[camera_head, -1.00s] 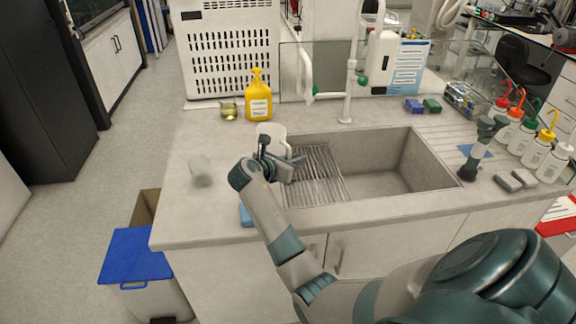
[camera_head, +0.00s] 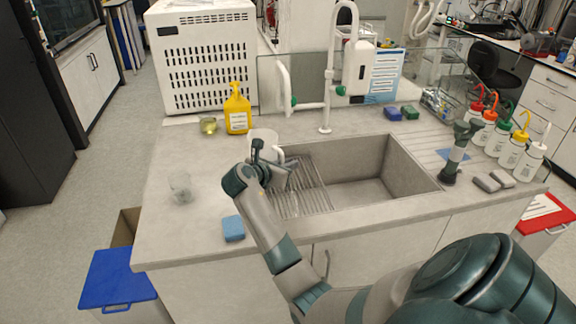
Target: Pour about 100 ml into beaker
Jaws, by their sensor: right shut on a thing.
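My right gripper (camera_head: 266,161) is shut on a white jug (camera_head: 263,142) at the sink's left edge. The jug looks roughly upright; my gripper hides part of it, and its contents do not show. A clear glass beaker (camera_head: 180,188) stands on the counter to the left of the jug, apart from it. It looks empty. A small glass vessel with yellowish liquid (camera_head: 208,126) stands farther back, beside the yellow soap bottle. My left gripper is not in view.
The sink (camera_head: 375,188) with a wire rack (camera_head: 300,195) lies right of the jug. A blue sponge (camera_head: 233,228) lies near the front edge. A yellow soap bottle (camera_head: 237,112) and a tap (camera_head: 328,90) stand behind. The counter around the beaker is clear.

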